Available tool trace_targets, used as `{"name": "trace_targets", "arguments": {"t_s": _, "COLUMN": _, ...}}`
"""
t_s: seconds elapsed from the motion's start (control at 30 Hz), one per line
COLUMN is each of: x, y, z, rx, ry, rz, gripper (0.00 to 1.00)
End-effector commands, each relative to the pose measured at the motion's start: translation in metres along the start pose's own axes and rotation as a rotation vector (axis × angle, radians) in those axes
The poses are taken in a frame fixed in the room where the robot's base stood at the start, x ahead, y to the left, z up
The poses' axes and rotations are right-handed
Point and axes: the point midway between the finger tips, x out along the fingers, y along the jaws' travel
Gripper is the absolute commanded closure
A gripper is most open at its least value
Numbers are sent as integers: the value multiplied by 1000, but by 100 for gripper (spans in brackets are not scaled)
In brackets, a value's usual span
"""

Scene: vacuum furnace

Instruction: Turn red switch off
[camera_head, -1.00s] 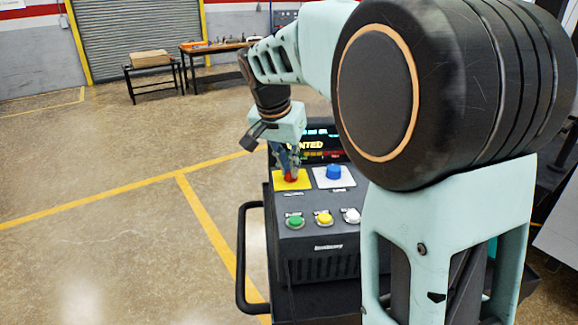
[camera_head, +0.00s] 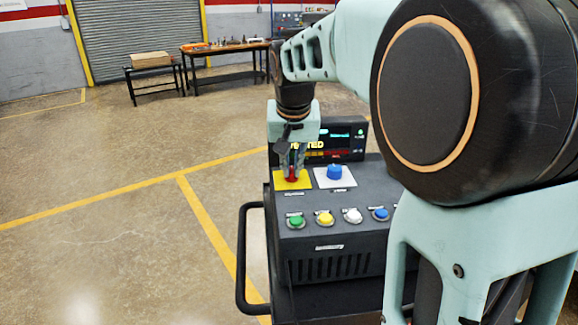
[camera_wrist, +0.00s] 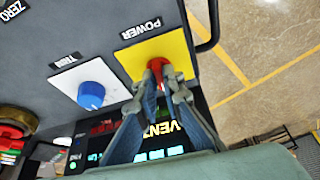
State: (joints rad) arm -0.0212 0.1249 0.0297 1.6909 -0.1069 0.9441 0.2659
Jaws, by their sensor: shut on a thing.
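The red switch (camera_head: 291,177) sits on a yellow plate (camera_head: 280,184) on top of the dark control box. In the wrist view the red switch (camera_wrist: 157,66) is on the yellow plate (camera_wrist: 136,61), labelled POWER. My gripper (camera_head: 292,172) reaches down from above with its fingers at the red switch. In the wrist view my gripper (camera_wrist: 164,88) is shut on the switch, one finger on each side. The fingers hide part of the switch, so its exact angle is hard to tell.
A blue knob (camera_head: 334,172) on a white plate stands close to the right. Green (camera_head: 295,221), yellow (camera_head: 325,218), white (camera_head: 352,215) and blue (camera_head: 381,213) buttons line the front. A lit display (camera_head: 325,144) stands behind. A black handle rail (camera_head: 242,260) runs along the left.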

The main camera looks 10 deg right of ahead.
Motion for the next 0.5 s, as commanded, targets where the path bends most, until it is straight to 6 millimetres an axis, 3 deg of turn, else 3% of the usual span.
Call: {"name": "trace_targets", "arguments": {"t_s": 0.5, "x": 0, "y": 6, "z": -2, "rx": -407, "ry": 2, "rz": -169, "gripper": 100}}
